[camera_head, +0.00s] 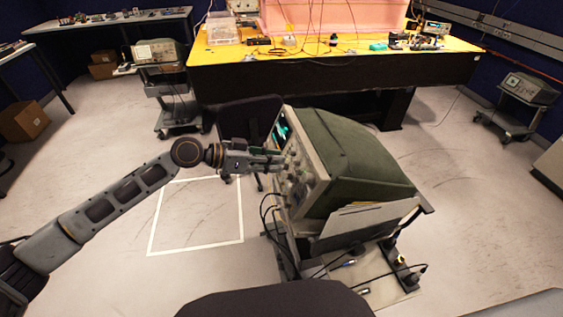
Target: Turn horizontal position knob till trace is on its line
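The oscilloscope (345,160) is a green-topped unit with a pale front panel facing left, standing on a cart right of centre. Its screen (281,130) shows a small strip of teal at the upper end of the panel, seen at a steep angle. Several knobs (295,178) stick out from the panel. I cannot tell which is the horizontal position knob, nor read the trace or its line. My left gripper (276,163) reaches in from the left with its fingertips at the panel, by the upper knobs. Whether it holds a knob is too small to tell. My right gripper is not in view.
Cables (268,208) hang from the panel's lower part. The cart (375,285) carries loose leads. A yellow-topped bench (350,55) stands behind. Other carts stand at back left (178,105) and far right (512,122). The floor around the white taped square (197,247) is clear.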

